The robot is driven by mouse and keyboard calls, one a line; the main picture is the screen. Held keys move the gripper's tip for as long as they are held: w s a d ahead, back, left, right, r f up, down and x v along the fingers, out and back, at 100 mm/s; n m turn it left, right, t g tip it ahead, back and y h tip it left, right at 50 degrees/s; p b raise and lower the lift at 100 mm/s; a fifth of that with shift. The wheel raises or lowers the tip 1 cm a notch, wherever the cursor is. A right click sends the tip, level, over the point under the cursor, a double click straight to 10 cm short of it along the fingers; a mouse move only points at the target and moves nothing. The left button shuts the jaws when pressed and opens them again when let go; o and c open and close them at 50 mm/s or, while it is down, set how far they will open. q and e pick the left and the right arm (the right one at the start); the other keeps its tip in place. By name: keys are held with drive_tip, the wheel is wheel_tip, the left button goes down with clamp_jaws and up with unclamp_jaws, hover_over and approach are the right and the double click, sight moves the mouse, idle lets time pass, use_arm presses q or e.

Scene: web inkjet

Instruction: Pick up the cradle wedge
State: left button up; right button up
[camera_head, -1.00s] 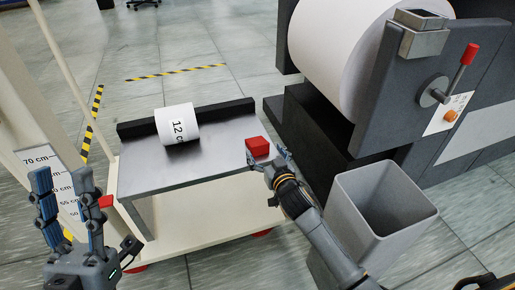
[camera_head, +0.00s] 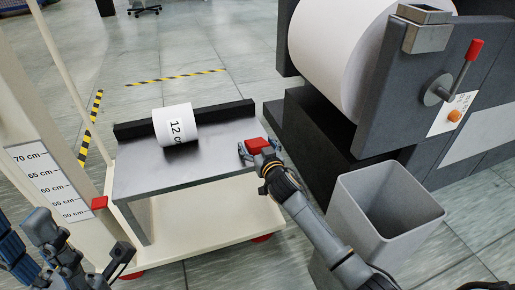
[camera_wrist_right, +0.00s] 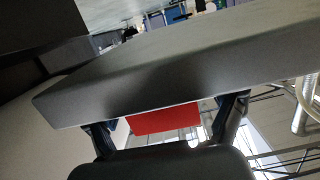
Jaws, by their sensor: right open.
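The red cradle wedge (camera_head: 257,144) sits on the right end of the grey table top (camera_head: 215,160). My right gripper (camera_head: 259,152) is open at the wedge, with its fingers on either side of it. In the right wrist view the red wedge (camera_wrist_right: 165,120) shows between the two spread fingertips (camera_wrist_right: 168,122). I cannot tell whether the fingers touch it. My left gripper (camera_head: 28,236) is at the lower left corner, away from the table, with its fingers apart and nothing between them.
A white roll marked "12 c" (camera_head: 175,125) rests on the table against a black bar (camera_head: 226,110). A grey bin (camera_head: 350,187) stands right of my right arm. The machine with the large paper roll (camera_head: 340,45) is behind it. A height scale (camera_head: 45,180) stands at the left.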

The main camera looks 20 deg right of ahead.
drive_tip(key=shift+c, duration=0.2)
drive_tip(key=c, duration=1.3)
